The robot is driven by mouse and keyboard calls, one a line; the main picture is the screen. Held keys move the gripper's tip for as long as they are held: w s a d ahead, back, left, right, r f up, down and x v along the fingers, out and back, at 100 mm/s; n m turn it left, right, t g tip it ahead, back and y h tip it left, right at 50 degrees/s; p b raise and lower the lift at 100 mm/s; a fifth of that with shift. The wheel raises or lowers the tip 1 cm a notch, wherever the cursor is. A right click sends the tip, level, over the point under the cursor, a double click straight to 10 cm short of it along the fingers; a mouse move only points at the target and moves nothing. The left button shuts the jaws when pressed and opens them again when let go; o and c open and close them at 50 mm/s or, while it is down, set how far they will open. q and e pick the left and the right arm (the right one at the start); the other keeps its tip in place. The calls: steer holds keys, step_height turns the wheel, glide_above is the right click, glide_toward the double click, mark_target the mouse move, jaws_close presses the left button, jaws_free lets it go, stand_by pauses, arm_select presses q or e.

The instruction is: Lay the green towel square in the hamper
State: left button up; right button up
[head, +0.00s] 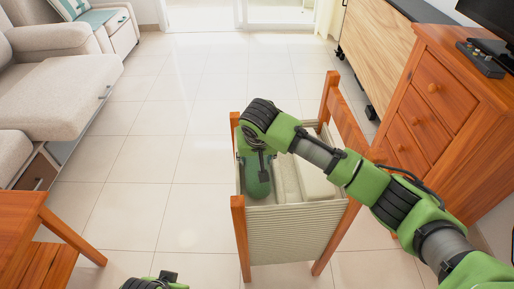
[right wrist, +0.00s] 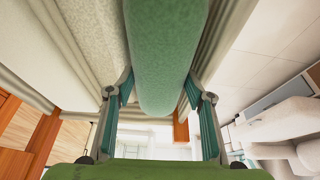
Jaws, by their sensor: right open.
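The green towel (head: 258,183) is a long, rounded dark green bundle in the left part of the hamper (head: 296,228), a wooden-framed bin with ribbed beige cloth sides. It lies roughly parallel to the pale bundles beside it. In the right wrist view the towel (right wrist: 165,55) runs between the two fingers. My right gripper (right wrist: 160,98) is open, with one finger on each side of the towel. In the head view my right arm hides the gripper's fingers and the towel's far end. Of my left arm only a small piece shows at the bottom edge; its fingers are not visible.
Pale bundles (head: 290,178) fill the hamper's middle and right. A wooden drawer chest (head: 435,105) stands at the right, a beige sofa (head: 60,88) at the left, and a wooden table (head: 25,225) at the lower left. The tiled floor (head: 150,165) left of the hamper is clear.

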arm_select(q)
step_height(320, 180, down, 10)
steer(key=s+p, duration=0.1)
steer(key=p, duration=0.1)
steer(key=shift+g+p, duration=0.3)
arm_select(e)
steer(key=v, duration=1.1)
steer(key=shift+r, duration=0.4)
arm_select(q)
steer(key=shift+s, duration=0.1)
arm_select(e)
steer(key=shift+s+a, duration=0.1)
steer(key=shift+s, duration=0.05)
